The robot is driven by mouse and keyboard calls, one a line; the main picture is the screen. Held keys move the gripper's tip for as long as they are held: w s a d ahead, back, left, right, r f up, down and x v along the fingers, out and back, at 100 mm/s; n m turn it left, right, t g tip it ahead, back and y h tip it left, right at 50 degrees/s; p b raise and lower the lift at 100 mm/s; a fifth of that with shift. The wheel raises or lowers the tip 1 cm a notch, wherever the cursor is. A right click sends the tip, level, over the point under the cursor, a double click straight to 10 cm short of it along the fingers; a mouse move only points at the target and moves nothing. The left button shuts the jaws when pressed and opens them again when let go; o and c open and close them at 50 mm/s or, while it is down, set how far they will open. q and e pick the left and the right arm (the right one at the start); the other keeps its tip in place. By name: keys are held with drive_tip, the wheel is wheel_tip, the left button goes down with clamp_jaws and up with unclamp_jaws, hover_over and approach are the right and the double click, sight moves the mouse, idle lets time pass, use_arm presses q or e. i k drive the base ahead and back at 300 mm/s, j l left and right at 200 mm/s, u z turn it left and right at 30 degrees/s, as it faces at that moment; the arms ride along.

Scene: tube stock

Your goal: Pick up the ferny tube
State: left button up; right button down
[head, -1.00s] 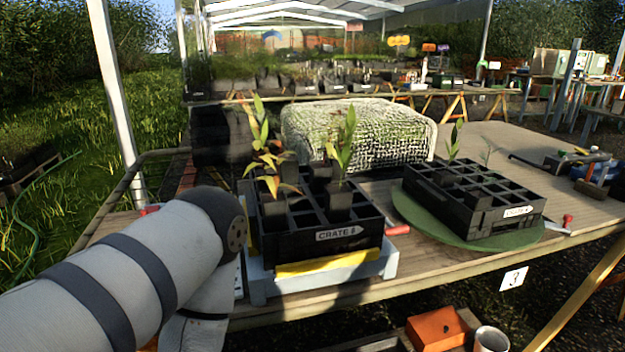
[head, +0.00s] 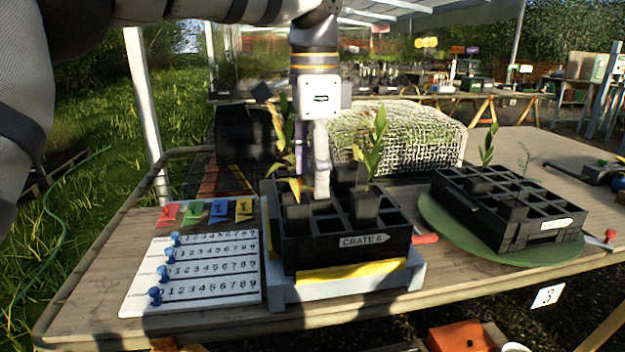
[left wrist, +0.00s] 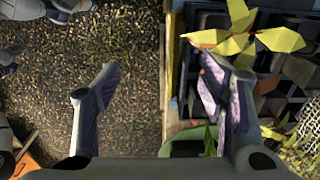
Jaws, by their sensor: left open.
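A thin, feathery green seedling (head: 525,157) stands in the right black crate (head: 545,238); it looks the most fern-like, but I cannot be sure of its kind. In the left wrist view my gripper (left wrist: 158,72) is open and empty, one finger over gravel and the other overlapping the crate side. A broad-leaved tube (head: 365,205) and a yellow-leaved plant (left wrist: 245,40) stand in the left crate. My right gripper is out of view.
A number board (head: 190,275) with blue pegs and coloured tags lies left of the crate. A pale tray (head: 345,295) carries the left crate; a round green mat (head: 440,225) lies under the right one. A mesh-covered block (head: 400,135) stands behind.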

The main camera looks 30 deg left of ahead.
sight(309, 178)
drive_tip(key=i+j, duration=0.6)
drive_tip(key=i, duration=0.25)
